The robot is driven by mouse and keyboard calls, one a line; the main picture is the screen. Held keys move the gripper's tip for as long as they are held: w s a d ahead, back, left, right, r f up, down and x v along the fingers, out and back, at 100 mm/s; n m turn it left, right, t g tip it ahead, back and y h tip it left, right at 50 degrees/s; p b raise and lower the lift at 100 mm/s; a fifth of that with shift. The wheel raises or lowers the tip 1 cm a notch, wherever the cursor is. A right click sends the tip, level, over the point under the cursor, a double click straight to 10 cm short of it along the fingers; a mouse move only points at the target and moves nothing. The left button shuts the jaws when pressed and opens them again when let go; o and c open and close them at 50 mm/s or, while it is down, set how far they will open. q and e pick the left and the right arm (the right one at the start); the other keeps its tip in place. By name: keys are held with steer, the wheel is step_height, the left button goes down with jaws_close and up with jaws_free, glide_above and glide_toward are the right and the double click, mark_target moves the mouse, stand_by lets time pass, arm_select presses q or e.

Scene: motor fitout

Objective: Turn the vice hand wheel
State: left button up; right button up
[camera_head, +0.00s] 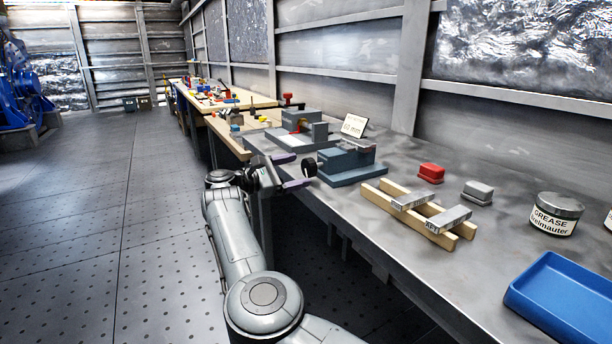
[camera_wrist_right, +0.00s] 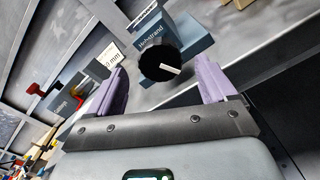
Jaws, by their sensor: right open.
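The blue-grey vice (camera_head: 345,166) stands on the metal bench. Its round black hand wheel (camera_head: 309,167) faces my right arm. In the right wrist view the hand wheel (camera_wrist_right: 158,66) shows as a black disc with a short white bar, in front of the vice body (camera_wrist_right: 172,38). My right gripper (camera_head: 294,171) is open beside the wheel, with its two purple fingers reaching toward it. In the right wrist view the wheel appears in the gap between the fingertips (camera_wrist_right: 162,80). I cannot tell whether either finger touches it. My left gripper is not in view.
A second grey vice (camera_head: 300,128) and a "mm" sign (camera_head: 354,126) stand behind. Wooden rails (camera_head: 418,226) with metal bars, a red block (camera_head: 431,173), a grey block (camera_head: 478,191), a grease tin (camera_head: 554,215) and a blue tray (camera_head: 520,296) lie to the right.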

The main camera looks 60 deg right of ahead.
mark_target(305, 168)
steer(key=shift+b+x, duration=0.7)
steer(key=shift+x, duration=1.35)
steer(key=c, duration=1.1)
